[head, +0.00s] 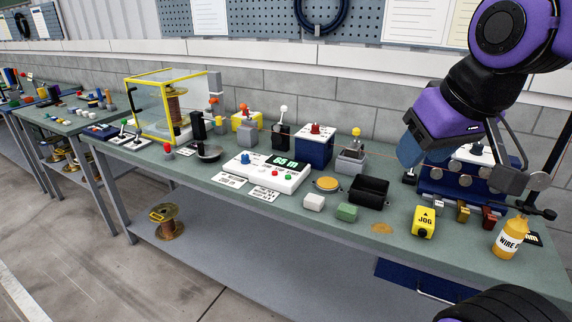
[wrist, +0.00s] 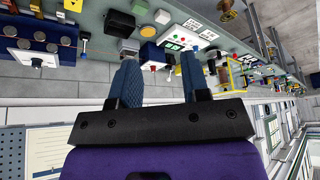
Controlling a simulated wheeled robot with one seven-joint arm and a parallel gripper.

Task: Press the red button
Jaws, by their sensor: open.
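A white control panel (head: 262,172) on the bench carries a blue knob, a green display reading about 65 m, and small red (head: 274,169) and green (head: 288,176) buttons. A larger red mushroom-shaped button (head: 315,128) sits on a blue box with a white top behind the panel. The control panel also shows in the wrist view (wrist: 186,38), beyond my fingers. My gripper (wrist: 159,70) is open and empty, its two blue fingers apart. In the head view it hangs above the right part of the bench, right of both red buttons and touching neither.
A yellow JOG box (head: 424,222) and an orange-yellow bottle (head: 510,238) are at right. A yellow-framed guard (head: 165,108) holds a spool at left. A wall stands behind.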

